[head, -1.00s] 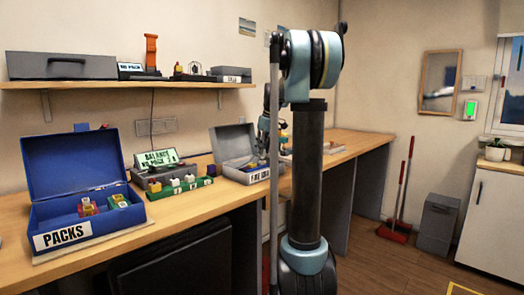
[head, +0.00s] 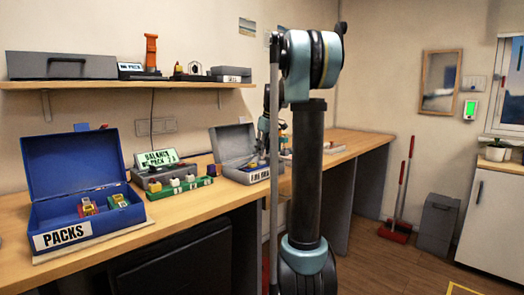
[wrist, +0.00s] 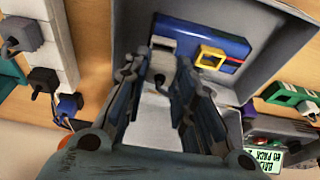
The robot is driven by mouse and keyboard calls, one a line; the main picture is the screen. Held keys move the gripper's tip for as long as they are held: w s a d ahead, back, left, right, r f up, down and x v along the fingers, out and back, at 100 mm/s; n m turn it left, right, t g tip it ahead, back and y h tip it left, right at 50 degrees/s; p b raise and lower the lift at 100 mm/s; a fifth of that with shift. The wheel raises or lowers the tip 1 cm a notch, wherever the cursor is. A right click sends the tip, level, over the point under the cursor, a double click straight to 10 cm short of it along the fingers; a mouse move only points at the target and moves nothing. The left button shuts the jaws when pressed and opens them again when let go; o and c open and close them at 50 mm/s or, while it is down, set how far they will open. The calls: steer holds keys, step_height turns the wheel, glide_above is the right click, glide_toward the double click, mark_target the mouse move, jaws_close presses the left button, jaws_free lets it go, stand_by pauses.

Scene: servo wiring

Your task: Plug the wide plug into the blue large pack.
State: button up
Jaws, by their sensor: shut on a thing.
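The blue large pack (wrist: 225,47) lies in the open grey box (wrist: 268,62) at the top of the wrist view. It has a red stripe, a yellow frame-like connector and a pale grey part with a dark opening at its left end. My gripper (wrist: 160,68) points at that left end, its fingers close together around a small dark piece (wrist: 159,80), which I take for the wide plug. The fingers hide most of it, and I cannot tell whether it touches the pack. In the head view my gripper is mostly behind my arm, over the grey box (head: 230,146).
At left in the wrist view, a grey plug (wrist: 22,34), a black plug (wrist: 43,79) and a blue plug (wrist: 70,104) sit along a pale rail. A blue PACKS box (head: 70,165), a green strip with several blocks (head: 185,189) and a display (head: 157,158) stand on the bench.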

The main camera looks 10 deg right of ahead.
steer(key=shift+f, duration=1.15)
steer(key=o, duration=1)
steer(key=shift+c, duration=0.2)
steer(key=shift+r, duration=0.1)
steer(key=v, duration=1.1)
steer(key=shift+r, duration=0.35)
steer(key=shift+s+d, duration=0.1)
